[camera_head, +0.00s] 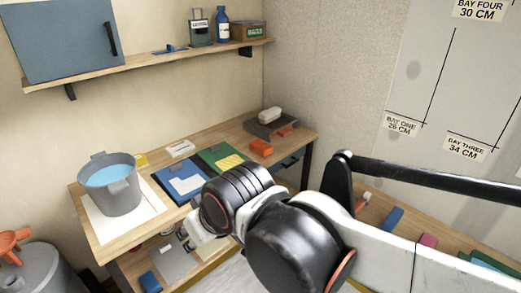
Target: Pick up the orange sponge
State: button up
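An orange block that looks like the sponge (261,147) lies on the wooden workbench (227,134), right of the green mat. A smaller orange piece (286,131) shows at the dark tray; I cannot tell what it is. My gripper (188,238) is at the end of my arm, in front of the bench's front edge. It is left of and nearer than the orange block, well apart from it. My arm links hide much of the gripper, so its fingers are unclear.
A grey bucket of water (110,188) stands on the bench's left. A blue mat (178,181) and a green mat (215,157) lie mid-bench. A dark tray (262,130) with a whitish roll sits behind the orange block. A wall shelf (150,64) hangs above.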

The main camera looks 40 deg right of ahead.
aim_at(264, 150)
jog(key=z, duration=0.4)
jog(key=i+l+z, duration=0.2)
jog(key=i+z, duration=0.2)
jog(key=i+l+z, duration=0.1)
jog(key=i+z, duration=0.25)
jog(key=i, duration=0.75)
jog(key=l+z, duration=0.05)
